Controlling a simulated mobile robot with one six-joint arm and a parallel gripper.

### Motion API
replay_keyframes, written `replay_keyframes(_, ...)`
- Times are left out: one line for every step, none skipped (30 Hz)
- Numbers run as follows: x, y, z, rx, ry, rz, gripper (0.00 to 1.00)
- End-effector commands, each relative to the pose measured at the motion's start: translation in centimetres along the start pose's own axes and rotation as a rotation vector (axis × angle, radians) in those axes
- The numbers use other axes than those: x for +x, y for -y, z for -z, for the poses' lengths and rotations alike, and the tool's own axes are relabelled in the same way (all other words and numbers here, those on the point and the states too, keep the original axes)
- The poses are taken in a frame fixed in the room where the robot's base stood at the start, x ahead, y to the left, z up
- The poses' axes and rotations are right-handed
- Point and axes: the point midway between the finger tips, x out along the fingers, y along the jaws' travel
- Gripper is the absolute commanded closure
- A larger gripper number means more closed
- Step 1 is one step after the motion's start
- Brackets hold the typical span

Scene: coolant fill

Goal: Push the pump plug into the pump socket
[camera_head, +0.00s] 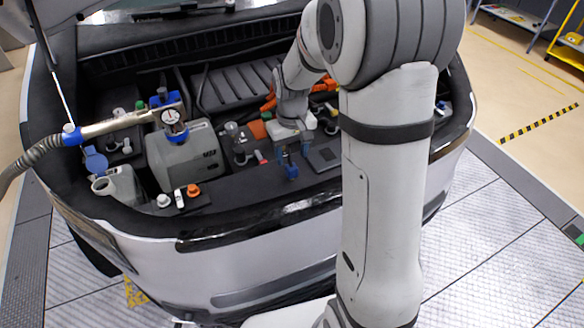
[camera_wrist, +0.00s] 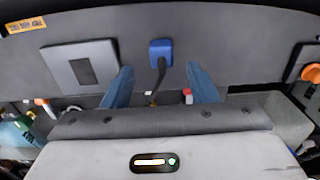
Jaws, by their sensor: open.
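A small blue block (camera_wrist: 161,50), which looks like the pump plug, sits on the dark front ledge in the wrist view with a black cable running from its lower side. In the wrist view my gripper (camera_wrist: 160,88) is open, with one blue finger on each side of the cable and nothing held. The blue block lies beyond the fingertips in the picture. I cannot make out a separate pump socket, nor tell whether the block is seated.
A grey square panel (camera_wrist: 83,66) is left of the block, and an orange cap (camera_wrist: 311,73) is at the far right. A red-topped part (camera_wrist: 187,96) is close to one finger. In the head view a grey tank with a gauge (camera_head: 187,152) stands left.

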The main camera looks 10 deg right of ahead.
Motion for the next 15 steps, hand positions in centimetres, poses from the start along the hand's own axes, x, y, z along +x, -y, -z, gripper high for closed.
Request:
replay_keyframes(0.6,0.0,-0.1,-0.001,0.005,0.001,0.47)
replay_keyframes(1.0,0.0,-0.1,-0.001,0.005,0.001,0.47)
replay_keyframes(1.4,0.1,-0.1,-0.001,0.004,0.001,0.47)
replay_keyframes(1.7,0.1,-0.1,-0.001,0.005,0.001,0.47)
replay_keyframes(2.0,0.1,-0.1,-0.001,0.005,0.001,0.47)
replay_keyframes(2.4,0.1,0.0,-0.001,0.004,0.001,0.47)
replay_keyframes(2.7,0.1,0.0,-0.001,0.005,0.001,0.47)
replay_keyframes(3.1,0.1,0.1,-0.001,0.005,0.001,0.47)
replay_keyframes(3.7,0.2,0.1,-0.001,0.006,0.001,0.47)
replay_keyframes(4.2,0.2,0.2,-0.001,0.006,0.001,0.47)
replay_keyframes(4.6,0.2,0.3,-0.001,0.006,0.001,0.47)
replay_keyframes(5.2,0.3,0.3,-0.001,0.006,0.001,0.47)
replay_keyframes(5.7,0.2,0.3,-0.001,0.005,0.001,0.47)
replay_keyframes(6.1,0.2,0.3,-0.001,0.006,0.001,0.47)
replay_keyframes(6.4,0.2,0.3,-0.001,0.004,0.001,0.47)
